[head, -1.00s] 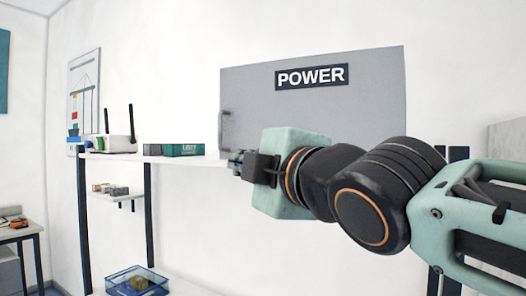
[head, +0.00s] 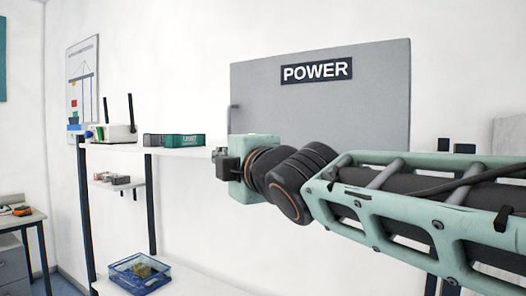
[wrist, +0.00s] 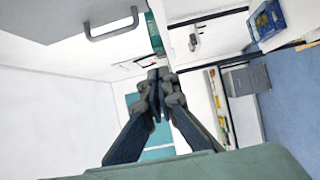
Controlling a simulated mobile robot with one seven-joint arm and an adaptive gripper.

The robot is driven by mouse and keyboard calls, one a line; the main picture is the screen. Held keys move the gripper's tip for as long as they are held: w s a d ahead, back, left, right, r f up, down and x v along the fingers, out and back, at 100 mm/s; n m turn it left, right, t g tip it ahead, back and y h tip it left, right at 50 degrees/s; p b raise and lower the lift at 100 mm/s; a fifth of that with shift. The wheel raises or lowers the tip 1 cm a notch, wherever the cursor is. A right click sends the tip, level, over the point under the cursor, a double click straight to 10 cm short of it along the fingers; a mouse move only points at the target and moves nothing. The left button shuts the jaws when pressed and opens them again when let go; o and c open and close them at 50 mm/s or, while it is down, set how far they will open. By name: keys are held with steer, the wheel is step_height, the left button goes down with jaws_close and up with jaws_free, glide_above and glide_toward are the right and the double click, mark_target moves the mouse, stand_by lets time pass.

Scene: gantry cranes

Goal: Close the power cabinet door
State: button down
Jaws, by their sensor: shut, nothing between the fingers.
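The grey power cabinet door (head: 375,100) is in the head view, with a dark POWER label (head: 317,69) near its top. Its handle (head: 232,118) is at its left edge. I cannot tell whether the door is flush or ajar; my arm hides its lower part. In the wrist view, the pale door face (wrist: 50,25) and its grey bar handle (wrist: 112,27) show at upper left. My gripper (head: 217,157) is below and left of the handle in the head view. In the wrist view its fingers (wrist: 157,78) are shut together and empty, apart from the handle.
A shelf unit (head: 113,151) stands left of the door, with a white router (head: 118,132) and a green box (head: 183,140) on top. A blue bin (head: 140,274) is low down. A desk (head: 22,217) stands far left.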

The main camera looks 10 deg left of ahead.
steer(key=w, duration=0.1)
steer(key=w+p, duration=0.1)
steer(key=w, duration=0.1)
steer(key=shift+d+p, duration=0.3)
